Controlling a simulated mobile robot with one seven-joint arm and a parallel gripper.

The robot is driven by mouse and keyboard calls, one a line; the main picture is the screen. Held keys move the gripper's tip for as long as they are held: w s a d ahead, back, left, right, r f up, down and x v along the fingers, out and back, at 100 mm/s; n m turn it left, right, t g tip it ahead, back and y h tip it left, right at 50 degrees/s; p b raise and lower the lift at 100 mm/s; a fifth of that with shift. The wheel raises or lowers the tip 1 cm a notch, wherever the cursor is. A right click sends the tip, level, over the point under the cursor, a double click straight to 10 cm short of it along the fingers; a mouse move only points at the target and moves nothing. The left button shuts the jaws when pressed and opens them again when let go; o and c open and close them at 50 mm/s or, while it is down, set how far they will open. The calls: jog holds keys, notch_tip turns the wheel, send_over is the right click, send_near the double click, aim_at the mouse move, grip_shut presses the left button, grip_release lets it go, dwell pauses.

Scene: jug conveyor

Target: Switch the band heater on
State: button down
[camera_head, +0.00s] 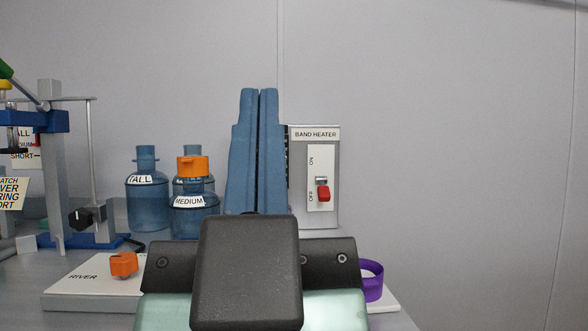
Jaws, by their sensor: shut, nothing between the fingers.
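The band heater box (314,217) stands at the right of the bench against the wall, labelled BAND HEATER. Its switch has a red lever (323,191) at the lower OFF end of a white plate marked ON above and OFF below. My gripper (259,93) points up and away in the middle of the view. Its two blue fingers are shut together with nothing between them.
Blue jugs stand left of my gripper, one marked TALL (148,206) and one marked MEDIUM (194,217) with an orange cap. An orange piece (123,263) sits on a white board (85,289) marked RIVER. A purple ring (372,283) lies at front right. A metal-and-blue fixture (52,170) stands far left.

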notch_tip(320, 180, up, 33)
jog(key=p, duration=3)
jog(key=shift+r+p, duration=0.2)
jog(key=shift+p, duration=0.15)
jog(key=shift+w, duration=0.1)
